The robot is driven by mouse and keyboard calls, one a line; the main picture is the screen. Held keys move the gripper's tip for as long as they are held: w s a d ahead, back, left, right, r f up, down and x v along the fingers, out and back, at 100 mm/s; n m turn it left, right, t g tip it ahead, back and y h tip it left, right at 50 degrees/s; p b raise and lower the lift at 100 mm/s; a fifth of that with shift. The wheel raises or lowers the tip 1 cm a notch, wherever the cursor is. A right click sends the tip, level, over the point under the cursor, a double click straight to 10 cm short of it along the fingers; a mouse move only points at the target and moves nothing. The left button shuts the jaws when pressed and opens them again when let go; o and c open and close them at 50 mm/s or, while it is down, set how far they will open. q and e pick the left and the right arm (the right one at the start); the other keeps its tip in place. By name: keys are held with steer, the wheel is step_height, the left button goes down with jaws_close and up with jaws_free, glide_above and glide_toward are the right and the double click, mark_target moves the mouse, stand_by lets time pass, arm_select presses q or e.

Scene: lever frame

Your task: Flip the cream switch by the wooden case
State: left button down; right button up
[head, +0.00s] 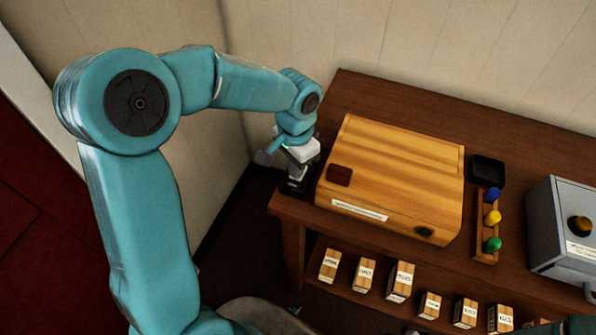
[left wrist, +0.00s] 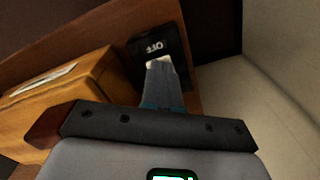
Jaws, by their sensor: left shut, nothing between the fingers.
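The wooden case (head: 395,170) stands shut on the table, with a dark red block at its left side and a white label on its front. The switch's black plate (head: 290,188) lies on the table just left of the case, mostly hidden under my left gripper (head: 296,180). In the left wrist view the plate (left wrist: 153,45) shows an OFF mark. My shut, empty left gripper (left wrist: 160,64) points down at the plate, its fingertips over a pale cream patch that seems to be the switch. I cannot tell whether they touch. My right gripper is out of view.
A small black tray (head: 487,170) and a rack (head: 484,240) with blue, yellow and green knobs stand right of the case. A grey box (head: 565,235) is at far right. Several labelled wooden blocks sit on the lower shelf. A wall is close on the left.

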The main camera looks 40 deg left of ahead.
arm_select(q)
steer(key=shift+f, duration=0.3)
steer(key=shift+r, duration=0.1)
step_height(320, 180, up, 6)
steer(key=p, duration=0.4)
steer(key=shift+f, duration=0.2)
steer(key=shift+r+p, duration=0.65)
steer(key=shift+r, duration=0.05)
steer(key=shift+f, duration=0.1)
steer(key=shift+s, duration=0.1)
